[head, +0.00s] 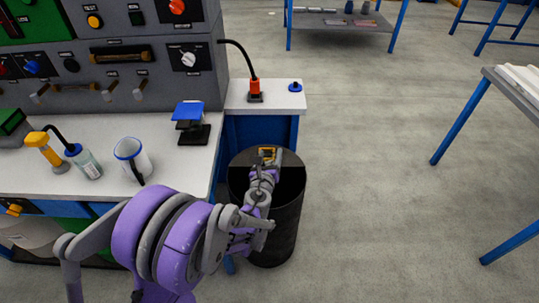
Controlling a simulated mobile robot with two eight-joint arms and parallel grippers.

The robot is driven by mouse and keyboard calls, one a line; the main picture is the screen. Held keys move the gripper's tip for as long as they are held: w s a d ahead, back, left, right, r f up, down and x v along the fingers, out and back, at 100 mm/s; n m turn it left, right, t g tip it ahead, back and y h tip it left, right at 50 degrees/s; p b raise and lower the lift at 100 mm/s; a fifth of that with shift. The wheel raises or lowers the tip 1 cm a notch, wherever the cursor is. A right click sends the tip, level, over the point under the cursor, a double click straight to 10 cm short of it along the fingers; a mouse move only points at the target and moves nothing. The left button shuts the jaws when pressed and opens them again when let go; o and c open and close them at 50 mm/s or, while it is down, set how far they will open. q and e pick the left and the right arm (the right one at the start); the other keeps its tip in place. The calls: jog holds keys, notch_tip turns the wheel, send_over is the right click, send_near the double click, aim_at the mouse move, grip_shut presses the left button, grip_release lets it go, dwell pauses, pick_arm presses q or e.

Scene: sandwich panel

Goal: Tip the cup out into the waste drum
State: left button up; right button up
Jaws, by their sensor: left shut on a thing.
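The black waste drum (275,235) stands on the floor at the right end of the bench, with a dark open top. My left gripper (267,160) is over the drum's mouth, near its far side. It is shut on a small dark thing with yellow edges (267,152), mostly hidden by the gripper; I cannot tell whether it is a cup or what it contains. A white cup with a blue rim (143,166) and a dark handle stands upright on the bench, left of the drum. My right gripper is not in view.
The bench (105,192) also bears a bottle (88,166), a yellow-topped tool (45,152) and a blue-topped stand (191,127). A panel with knobs (130,90) rises behind. A side ledge (268,98) stands behind the drum. Open floor lies right.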

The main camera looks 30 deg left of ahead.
pick_arm(q)
jog(key=shift+w+a+r+m+t+y+p, duration=0.1)
jog(key=shift+a+r+m+t+y+p, duration=0.15)
jog(key=shift+r+p, duration=0.3)
jog(key=shift+r+m+t+y+p, duration=0.15)
jog(key=shift+r+m+t+p, duration=0.1)
jog(key=shift+r+m+p, duration=0.25)
jog(key=shift+a+r+m+t+y+p, duration=0.3)
jog(key=shift+r+m+t+y+p, duration=0.15)
jog(key=shift+m+p, duration=0.2)
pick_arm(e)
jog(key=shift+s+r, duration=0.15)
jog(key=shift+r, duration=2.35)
pick_arm(q)
jog(key=shift+r, duration=0.1)
